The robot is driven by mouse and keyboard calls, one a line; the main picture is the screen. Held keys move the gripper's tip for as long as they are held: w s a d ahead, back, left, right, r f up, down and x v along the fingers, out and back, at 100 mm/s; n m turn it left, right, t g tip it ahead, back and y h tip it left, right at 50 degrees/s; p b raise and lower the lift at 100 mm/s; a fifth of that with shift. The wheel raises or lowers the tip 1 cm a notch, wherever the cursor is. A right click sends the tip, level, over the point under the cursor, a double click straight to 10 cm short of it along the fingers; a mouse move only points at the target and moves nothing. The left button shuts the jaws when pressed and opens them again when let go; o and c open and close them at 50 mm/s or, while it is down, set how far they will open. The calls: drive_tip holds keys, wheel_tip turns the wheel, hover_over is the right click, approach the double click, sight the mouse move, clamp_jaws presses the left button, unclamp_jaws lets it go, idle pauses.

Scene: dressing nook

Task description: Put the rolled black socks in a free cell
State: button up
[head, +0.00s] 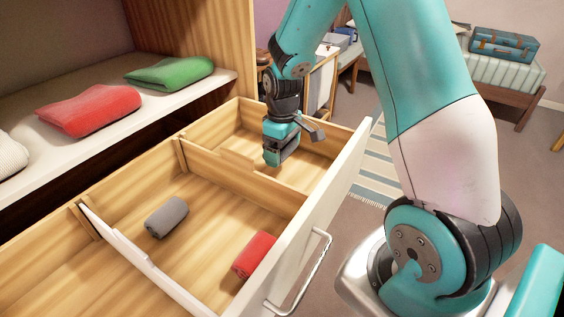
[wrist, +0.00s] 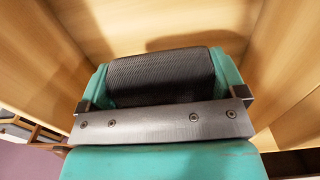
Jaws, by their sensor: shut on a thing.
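My gripper (head: 277,158) is shut on the rolled black socks (wrist: 160,76), a dark ribbed roll between its teal jaws in the wrist view. In the head view the gripper points down over the far cell of the open wooden drawer (head: 335,178), and the socks are mostly hidden by the jaws. The wrist view shows wooden walls around the socks; I cannot tell whether they touch the bottom. The far cell shows nothing else in its visible part. The middle cell holds a grey roll (head: 166,217) and a red roll (head: 254,256). The near cell's visible part is bare.
A wooden divider (head: 225,170) separates the far and middle cells; a white divider (head: 138,262) bounds the near cell. A shelf behind the drawer holds folded red (head: 92,110) and green (head: 170,73) cloths. The drawer's front has a metal handle (head: 318,262).

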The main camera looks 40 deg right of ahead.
sight(283, 173)
drive_tip(key=shift+f, duration=2.2)
drive_tip(key=shift+f+b, duration=0.1)
drive_tip(key=shift+b, duration=0.2)
drive_tip(key=shift+f, duration=0.15)
drive_tip(key=o, duration=0.6)
wheel_tip(283, 173, up, 12)
drive_tip(key=shift+p, duration=0.8)
drive_tip(key=shift+s+a+r, duration=0.1)
drive_tip(key=shift+a+r, duration=0.05)
drive_tip(key=shift+r, duration=0.15)
drive_tip(key=s+a+r+n+y, duration=0.1)
drive_tip(key=s+a+r, duration=0.35)
drive_tip(key=a, duration=0.25)
drive_tip(key=s+a+r+n+y, duration=0.1)
drive_tip(key=s+a+r, duration=0.2)
drive_tip(key=s+a, duration=0.6)
drive_tip(key=s, duration=0.1)
drive_tip(key=s+a+r+y, duration=0.1)
drive_tip(key=s+a, duration=0.2)
drive_tip(key=s, duration=0.1)
drive_tip(key=s+a+r+n+y, duration=0.1)
drive_tip(key=s+a, duration=0.2)
drive_tip(key=shift+s+a+r, duration=0.15)
drive_tip(key=shift+s+r, duration=0.1)
drive_tip(key=shift+s, duration=0.15)
